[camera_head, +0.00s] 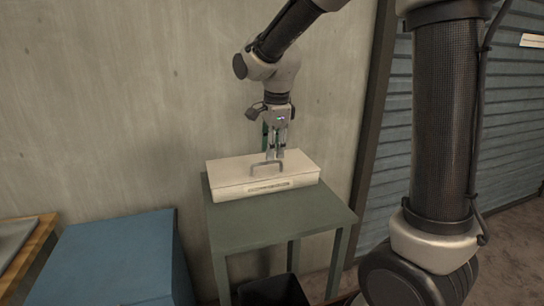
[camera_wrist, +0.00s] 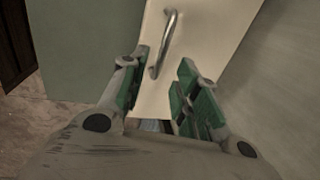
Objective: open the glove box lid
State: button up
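The glove box (camera_head: 234,193) is a flat white case on a green table. Its lid (camera_head: 230,168) is down, and a grey bar handle (camera_head: 266,163) stands up on it. My gripper (camera_head: 274,156) points down just over the lid, at or just behind the handle. In the wrist view the handle (camera_wrist: 164,45) rises ahead of my gripper (camera_wrist: 166,72), between the lines of its two green-padded fingers. The fingers are apart with nothing between the pads. Whether a fingertip touches the handle or lid cannot be told.
The green table (camera_head: 285,215) has bare room in front of and right of the box. A concrete wall (camera_head: 120,100) stands close behind. A blue box (camera_head: 115,255) is at the left, and a dark bin (camera_head: 272,291) sits under the table.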

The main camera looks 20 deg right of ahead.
aim_at(272, 162)
jog(key=shift+w+f, duration=0.15)
jog(key=shift+f, duration=0.7)
jog(key=shift+w+f, duration=0.15)
jog(key=shift+f, duration=0.65)
grip_shut()
jog(key=shift+r, duration=0.1)
